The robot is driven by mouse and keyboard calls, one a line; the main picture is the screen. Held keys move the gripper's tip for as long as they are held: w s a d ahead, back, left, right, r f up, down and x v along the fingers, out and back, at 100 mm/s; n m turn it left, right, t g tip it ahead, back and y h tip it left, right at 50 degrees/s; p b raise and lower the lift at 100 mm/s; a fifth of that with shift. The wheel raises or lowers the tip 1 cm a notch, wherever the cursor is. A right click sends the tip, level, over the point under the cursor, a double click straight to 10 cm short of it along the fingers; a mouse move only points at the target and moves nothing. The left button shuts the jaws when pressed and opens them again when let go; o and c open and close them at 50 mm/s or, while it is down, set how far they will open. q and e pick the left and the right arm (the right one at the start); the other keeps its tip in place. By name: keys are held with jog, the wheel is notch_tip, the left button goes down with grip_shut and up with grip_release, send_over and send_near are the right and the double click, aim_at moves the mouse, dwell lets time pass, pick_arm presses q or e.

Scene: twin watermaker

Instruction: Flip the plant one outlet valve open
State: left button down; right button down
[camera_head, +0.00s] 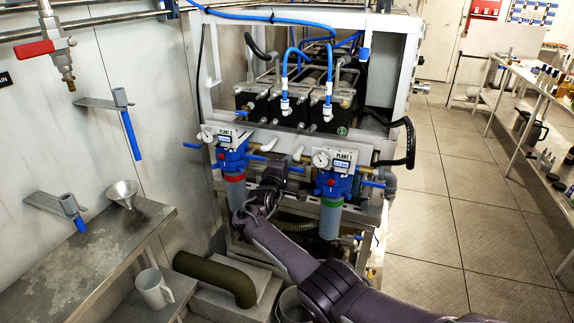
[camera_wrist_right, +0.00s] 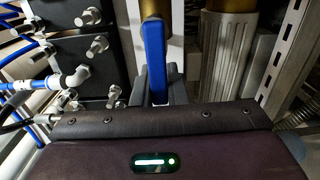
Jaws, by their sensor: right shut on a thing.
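My right gripper (camera_head: 275,170) reaches up to the watermaker frame between two blue filter housings. In the right wrist view, a blue valve handle (camera_wrist_right: 154,55) stands upright between the dark fingers, and the gripper (camera_wrist_right: 156,85) is shut on it. A brass fitting (camera_wrist_right: 156,8) shows behind the handle's top. In the head view the gripper hides this handle. My left gripper is out of view.
A thick green pipe (camera_head: 215,277) lies low in front of the frame. Red-handled valve (camera_head: 34,49) is on the left wall. The tiled floor (camera_head: 450,220) at right is clear.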

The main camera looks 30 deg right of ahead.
jog(key=shift+f, duration=0.15)
jog(key=c, duration=1.7)
grip_release()
jog(key=p+v, duration=0.1)
jog(key=v, duration=0.6)
jog(key=shift+s+a, duration=0.25)
jog(key=shift+s, duration=0.05)
